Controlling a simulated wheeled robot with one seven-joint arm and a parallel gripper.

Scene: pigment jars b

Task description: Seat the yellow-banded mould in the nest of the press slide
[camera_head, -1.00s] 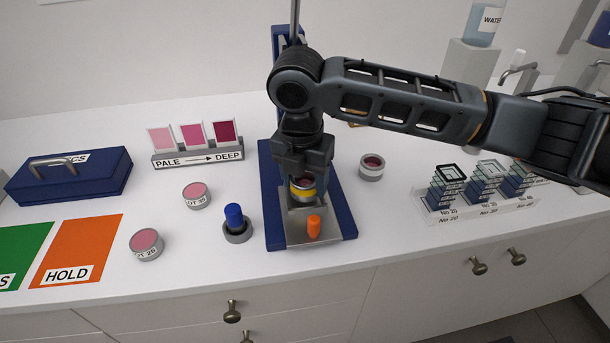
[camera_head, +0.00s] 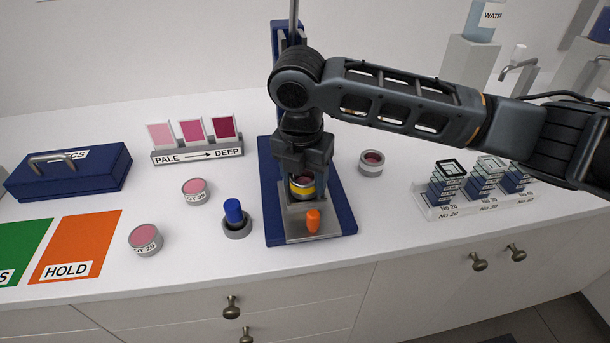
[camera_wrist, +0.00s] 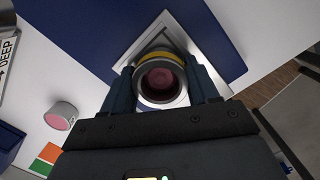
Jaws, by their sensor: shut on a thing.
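The yellow-banded mould (camera_head: 302,190) is a metal cup with dark pink inside. My gripper (camera_head: 302,178) is shut on it from above, and it stays upright over the steel slide of the press. In the wrist view the mould (camera_wrist: 161,83) sits between both fingers, its yellow band on the far side. The press slide (camera_head: 292,227) lies on the blue press base (camera_head: 343,212) and has an orange knob (camera_head: 313,220) at its front. The nest is hidden under the mould and gripper, so I cannot tell whether the mould touches its floor.
A blue-handled tool in a grey holder (camera_head: 236,222) stands left of the press. Pink jars stand at left (camera_head: 145,239), (camera_head: 195,192), and another jar (camera_head: 371,163) is close to the right. A sieve rack (camera_head: 480,204) is farther right. The front counter strip is clear.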

